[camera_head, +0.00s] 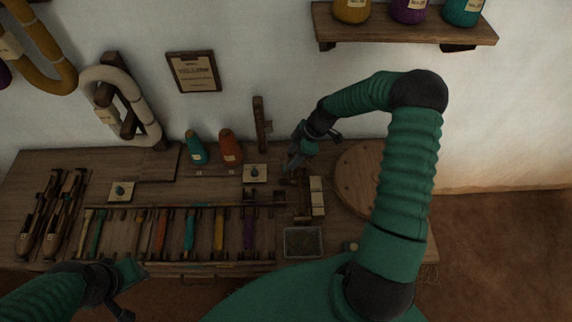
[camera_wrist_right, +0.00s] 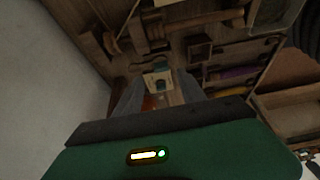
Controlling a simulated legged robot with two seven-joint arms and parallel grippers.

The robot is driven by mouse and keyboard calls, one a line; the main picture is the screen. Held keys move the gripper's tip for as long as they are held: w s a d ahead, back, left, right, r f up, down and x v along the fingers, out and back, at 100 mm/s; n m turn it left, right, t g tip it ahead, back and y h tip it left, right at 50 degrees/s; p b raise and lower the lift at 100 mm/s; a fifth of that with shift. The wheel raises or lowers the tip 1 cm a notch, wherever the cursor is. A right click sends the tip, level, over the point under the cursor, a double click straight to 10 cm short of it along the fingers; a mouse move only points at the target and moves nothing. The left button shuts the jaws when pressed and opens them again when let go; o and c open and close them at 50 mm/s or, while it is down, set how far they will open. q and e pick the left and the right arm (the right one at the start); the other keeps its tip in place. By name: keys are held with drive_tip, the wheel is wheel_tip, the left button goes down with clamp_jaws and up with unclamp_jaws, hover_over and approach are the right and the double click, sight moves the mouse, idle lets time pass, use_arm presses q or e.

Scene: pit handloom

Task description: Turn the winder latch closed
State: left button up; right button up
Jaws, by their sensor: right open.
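My right gripper (camera_head: 293,162) reaches down over the back of the bench, near the small dark wooden fitting (camera_head: 294,180) that may be the winder with its latch. The latch itself is too small and dark to make out, and I cannot tell how it is turned. In the right wrist view my gripper's grey fingers (camera_wrist_right: 160,88) are apart with nothing held between them. A pale card with a teal knob (camera_wrist_right: 158,77) shows beyond the gap. My left gripper (camera_head: 126,290) hangs at the lower left, in front of the bench, and its jaws are unclear.
The bench (camera_head: 60,165) holds a row of coloured tools (camera_head: 190,230), shuttles (camera_head: 50,215), teal (camera_head: 195,147) and orange (camera_head: 230,147) cones, a metal tray (camera_head: 303,242) and a round wooden disc (camera_head: 357,180). A wooden post (camera_head: 262,125) stands by the wall behind.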

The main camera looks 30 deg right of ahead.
sight(284, 167)
drive_tip(key=x, duration=0.5)
drive_tip(key=shift+f, duration=0.1)
drive_tip(key=shift+w+a+f, duration=0.1)
drive_tip(key=shift+a+f, duration=0.1)
drive_tip(key=shift+a, duration=0.25)
drive_tip(key=shift+d+f, duration=0.1)
drive_tip(key=shift+d, duration=0.2)
drive_tip(key=c, duration=0.7)
drive_tip(key=shift+c, duration=0.9)
drive_tip(key=shift+a, duration=0.1)
clamp_jaws()
